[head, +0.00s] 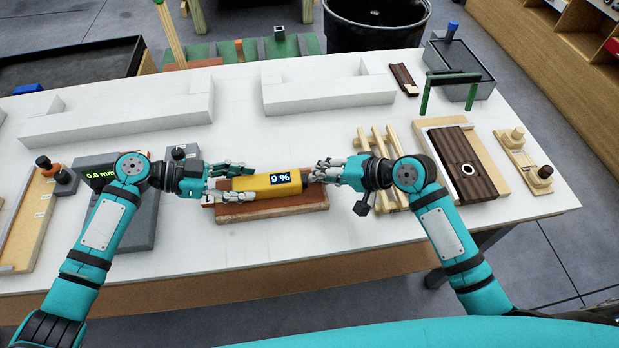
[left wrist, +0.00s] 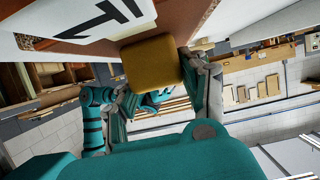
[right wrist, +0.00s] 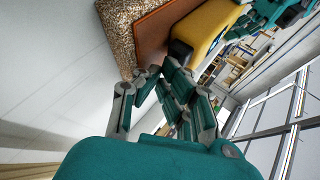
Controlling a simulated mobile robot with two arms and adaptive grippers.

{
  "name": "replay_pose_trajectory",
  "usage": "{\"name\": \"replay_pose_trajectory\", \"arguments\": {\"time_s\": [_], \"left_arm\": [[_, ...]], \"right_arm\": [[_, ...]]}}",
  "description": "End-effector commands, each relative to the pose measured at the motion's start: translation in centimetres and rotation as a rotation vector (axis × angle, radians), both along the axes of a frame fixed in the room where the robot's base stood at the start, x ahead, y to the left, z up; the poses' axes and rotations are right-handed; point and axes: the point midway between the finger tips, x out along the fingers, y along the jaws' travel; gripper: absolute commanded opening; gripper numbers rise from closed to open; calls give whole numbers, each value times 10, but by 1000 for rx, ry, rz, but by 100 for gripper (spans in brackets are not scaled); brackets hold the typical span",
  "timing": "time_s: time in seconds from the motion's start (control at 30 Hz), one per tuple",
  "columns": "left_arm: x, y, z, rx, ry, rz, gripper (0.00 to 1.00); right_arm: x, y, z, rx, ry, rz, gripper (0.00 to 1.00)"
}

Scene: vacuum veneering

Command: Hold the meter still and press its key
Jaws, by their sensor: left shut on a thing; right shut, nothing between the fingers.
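The yellow meter (head: 257,184) lies lengthwise above a reddish-brown board (head: 270,213), its dark display reading "9 %". My left gripper (head: 232,182) is shut on the meter's left end. In the left wrist view the meter's yellow end (left wrist: 153,62) sits between the fingers. My right gripper (head: 318,175) is shut and empty at the meter's right end. In the right wrist view the right fingers (right wrist: 160,78) are close to the meter (right wrist: 205,28); I cannot tell whether they touch it. The key is not clearly visible.
A grey device (head: 95,175) reading "0.0 mm" stands left of the meter. White blocks (head: 120,118) lie behind. Wooden slats (head: 379,150) and a framed dark panel (head: 468,150) are on the right. The white table (head: 235,125) has free room between these.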

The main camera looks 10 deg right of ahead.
Motion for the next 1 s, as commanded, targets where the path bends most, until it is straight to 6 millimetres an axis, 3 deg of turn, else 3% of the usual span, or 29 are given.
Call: {"name": "replay_pose_trajectory", "arguments": {"time_s": [0.43, 1.0], "left_arm": [[0, 0, 0, -1, 0, 0, 10], [0, 0, 0, -1, 0, 0, 10]], "right_arm": [[-1, 2, 0, 1, 2, 3, 0], [-1, -18, 0, 0, 1, 2, 0]]}}
